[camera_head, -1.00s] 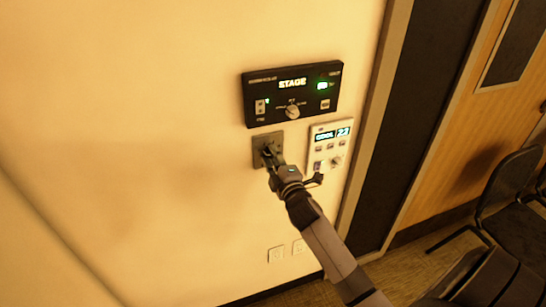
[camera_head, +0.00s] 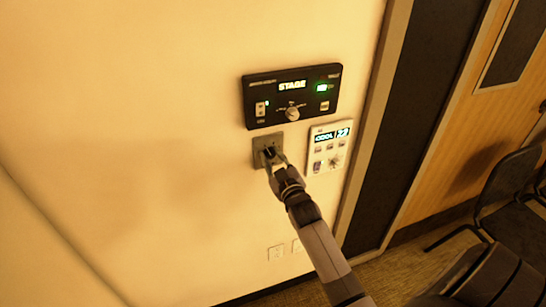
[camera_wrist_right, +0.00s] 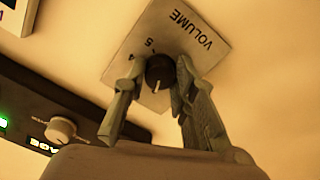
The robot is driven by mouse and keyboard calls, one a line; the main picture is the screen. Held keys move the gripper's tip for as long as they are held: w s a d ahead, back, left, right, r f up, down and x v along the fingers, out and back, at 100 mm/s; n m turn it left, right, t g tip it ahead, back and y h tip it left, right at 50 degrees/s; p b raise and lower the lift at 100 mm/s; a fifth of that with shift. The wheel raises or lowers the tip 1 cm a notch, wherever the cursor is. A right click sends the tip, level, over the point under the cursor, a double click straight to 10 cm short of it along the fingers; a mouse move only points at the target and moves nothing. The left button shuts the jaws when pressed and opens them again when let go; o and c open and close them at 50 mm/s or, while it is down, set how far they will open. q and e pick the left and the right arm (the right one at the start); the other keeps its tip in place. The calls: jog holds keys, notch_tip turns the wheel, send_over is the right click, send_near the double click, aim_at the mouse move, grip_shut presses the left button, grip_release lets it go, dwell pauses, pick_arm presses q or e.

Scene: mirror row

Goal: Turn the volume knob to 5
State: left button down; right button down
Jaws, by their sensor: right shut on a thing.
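The volume knob (camera_wrist_right: 160,71) is small, round and black with a white pointer line. It sits on a grey square plate marked VOLUME (camera_wrist_right: 207,45), with digits 5 and 4 legible beside it. In the wrist view the pointer faces down the picture, away from the word VOLUME. The plate also shows on the wall in the head view (camera_head: 259,141), below the black panel. My right gripper (camera_head: 269,157) is at the plate, its two fingers on either side of the knob and shut on it. The fingers hide part of the scale. My left gripper is out of view.
A black STAGE panel (camera_head: 262,86) with its own knob (camera_head: 292,114) is just above the plate. A white COOL control panel (camera_head: 340,150) is close on the right. Wall sockets (camera_head: 276,253) are below. A door frame and chair (camera_head: 510,190) stand at right; the left wall is bare.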

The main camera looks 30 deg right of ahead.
jog(key=m, duration=0.3)
jog(key=shift+f+m+p, duration=0.1)
jog(key=shift+m+p, duration=0.25)
jog(key=shift+m, duration=0.05)
jog(key=m, duration=0.3)
jog(key=shift+a+m+p, duration=0.1)
jog(key=shift+m+p, duration=0.2)
jog(key=m, duration=0.3)
jog(key=shift+m, duration=0.3)
jog(key=m, duration=0.3)
jog(key=shift+f+m+p, duration=0.1)
jog(key=shift+m+p, duration=0.2)
jog(key=shift+p, duration=0.05)
jog(key=m, duration=0.3)
jog(key=shift+a+m, duration=0.1)
jog(key=shift+m, duration=0.2)
jog(key=m, duration=0.4)
jog(key=shift+m, duration=0.3)
jog(key=m, duration=0.3)
jog(key=shift+m, duration=1.9)
jog(key=shift+p, duration=0.3)
